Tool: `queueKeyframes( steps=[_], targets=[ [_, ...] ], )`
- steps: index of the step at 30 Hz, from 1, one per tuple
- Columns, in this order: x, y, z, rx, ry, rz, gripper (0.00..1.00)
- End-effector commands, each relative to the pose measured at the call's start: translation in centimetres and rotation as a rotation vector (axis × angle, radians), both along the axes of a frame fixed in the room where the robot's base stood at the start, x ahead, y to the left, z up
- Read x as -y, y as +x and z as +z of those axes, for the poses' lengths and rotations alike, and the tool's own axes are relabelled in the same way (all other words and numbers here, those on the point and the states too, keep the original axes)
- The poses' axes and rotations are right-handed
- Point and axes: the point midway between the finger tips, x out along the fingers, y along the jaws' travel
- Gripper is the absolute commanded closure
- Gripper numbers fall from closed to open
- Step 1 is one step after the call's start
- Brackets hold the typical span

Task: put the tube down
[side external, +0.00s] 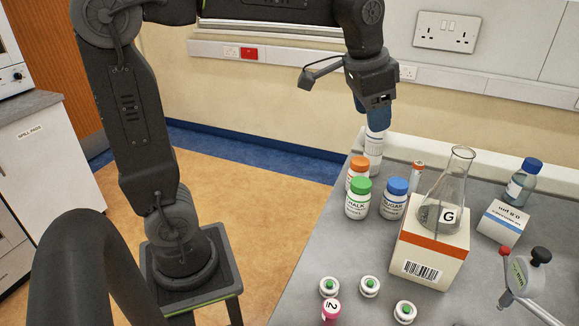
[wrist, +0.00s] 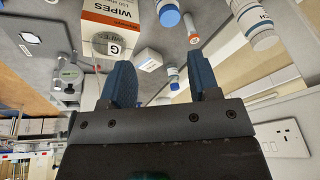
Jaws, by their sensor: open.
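A small tube with an orange-red cap (side external: 417,175) is on the grey bench behind the flask, to the right of the blue-capped bottle. The wrist view shows what appears to be the same tube (wrist: 150,66) beyond my fingertips, with the gap between them empty. I cannot tell whether it lies or stands. My gripper (side external: 377,122) is open and points down over the back of the bench, left of the tube and apart from it. A white labelled bottle (side external: 374,150) shows just below the fingers; I cannot tell if they touch it.
Orange-capped (side external: 358,164), green-capped (side external: 358,199) and blue-capped (side external: 394,199) bottles crowd the area near my gripper. A flask (side external: 447,195) stands on a wipes box (side external: 432,258). A small white box (side external: 502,221) and a blue-capped bottle (side external: 522,183) stand right. Several small vials are in front.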

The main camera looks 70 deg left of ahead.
Motion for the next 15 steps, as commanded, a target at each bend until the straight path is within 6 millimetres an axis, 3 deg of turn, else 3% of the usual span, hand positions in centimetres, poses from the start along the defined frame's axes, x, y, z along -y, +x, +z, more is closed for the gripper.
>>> queueKeyframes(
  steps=[1,6,10,15],
  targets=[
    [0.3,-2.6,-0.1,0.031,-0.009,0.026,0.44],
    [1.1,-9.7,-2.3,0.116,-0.049,0.119,0.44],
    [1.4,-13.5,-4.6,0.165,-0.078,0.175,0.44],
    [1.6,-16.0,-6.7,0.198,-0.101,0.213,0.44]
  ],
)
